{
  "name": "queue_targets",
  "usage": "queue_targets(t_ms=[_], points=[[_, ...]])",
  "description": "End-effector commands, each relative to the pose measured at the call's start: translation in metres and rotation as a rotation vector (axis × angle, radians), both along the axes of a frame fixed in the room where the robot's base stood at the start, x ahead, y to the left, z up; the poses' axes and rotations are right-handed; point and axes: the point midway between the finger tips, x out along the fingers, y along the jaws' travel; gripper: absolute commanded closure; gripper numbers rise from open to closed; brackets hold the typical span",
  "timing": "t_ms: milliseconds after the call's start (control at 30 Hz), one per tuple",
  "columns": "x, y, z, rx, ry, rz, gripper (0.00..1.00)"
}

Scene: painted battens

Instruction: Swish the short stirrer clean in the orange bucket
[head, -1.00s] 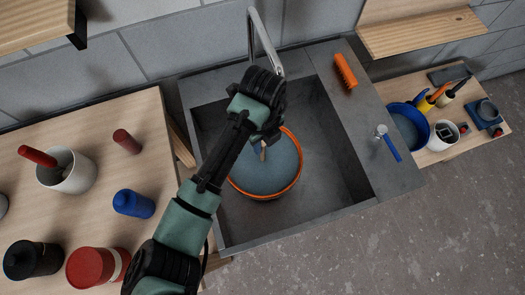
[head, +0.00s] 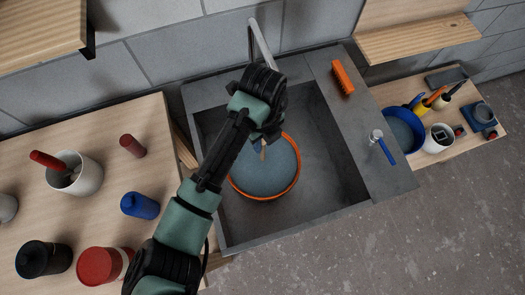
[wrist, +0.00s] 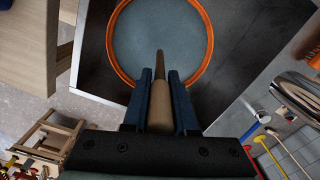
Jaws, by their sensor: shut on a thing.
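The orange bucket (head: 297,178) stands in the grey sink, filled with grey-blue liquid; its orange rim (wrist: 120,66) also shows in the wrist view. My gripper (wrist: 160,84) is shut on the short stirrer (wrist: 158,100), a light wooden stick with a darker tip. I cannot tell whether the tip touches the liquid.
A tap (head: 259,42) rises behind the sink (head: 336,165). An orange brush (head: 343,78) and a blue-handled tool (head: 384,148) lie on the right ledge. A blue bucket (head: 391,124) stands farther right. The left table holds a white pot (head: 84,180) and several jars. The sink's right side is clear.

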Motion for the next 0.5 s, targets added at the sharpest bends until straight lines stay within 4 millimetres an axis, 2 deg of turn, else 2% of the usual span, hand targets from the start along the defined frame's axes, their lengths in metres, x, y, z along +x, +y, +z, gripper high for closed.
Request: queue_targets(t_ms=[367,500], points=[[0.0,0.0001,0.0006,0.0,0.0,0.0,1.0],[0.0002,0.0001,0.008,0.001,-0.001,0.0,1.0]])
